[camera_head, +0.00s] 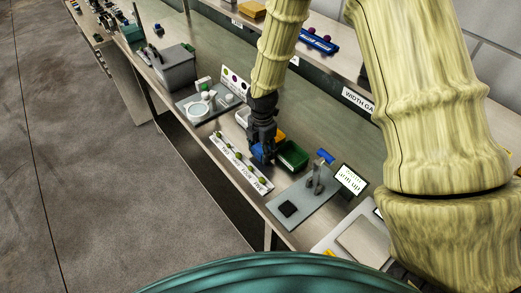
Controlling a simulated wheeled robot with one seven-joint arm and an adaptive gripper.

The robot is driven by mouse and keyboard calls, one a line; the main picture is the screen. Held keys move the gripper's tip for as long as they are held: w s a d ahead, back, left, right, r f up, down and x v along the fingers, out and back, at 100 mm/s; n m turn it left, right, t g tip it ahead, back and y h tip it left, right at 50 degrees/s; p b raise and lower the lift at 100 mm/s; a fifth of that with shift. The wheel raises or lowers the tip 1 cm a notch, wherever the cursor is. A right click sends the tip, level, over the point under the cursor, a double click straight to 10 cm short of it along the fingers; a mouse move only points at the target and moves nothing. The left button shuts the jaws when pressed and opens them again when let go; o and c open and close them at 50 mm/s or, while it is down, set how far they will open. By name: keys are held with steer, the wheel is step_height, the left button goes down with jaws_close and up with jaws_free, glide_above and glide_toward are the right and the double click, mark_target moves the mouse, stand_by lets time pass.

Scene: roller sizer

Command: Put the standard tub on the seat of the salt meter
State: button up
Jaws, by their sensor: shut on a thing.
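My gripper (261,147) points down over the bench and is shut on a small blue thing (258,156), which may be the standard tub. The gripper hides much of it, and I cannot tell how far it is off the bench. To the right is a grey-green plate (300,212) with a dark square pad (288,209), a grey post with a blue top (325,157) and a lit screen (352,180). This may be the salt meter with its seat, but the screen text is too small to read surely.
A labelled white strip with pegs (235,160) lies along the front edge. A station with a white dish (197,109) is left; a flat scale-like device (362,243) is at right.

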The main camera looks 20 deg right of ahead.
steer(key=shift+f, duration=0.65)
steer(key=shift+f, duration=0.2)
steer(key=o, duration=1.1)
steer(key=shift+r, duration=0.3)
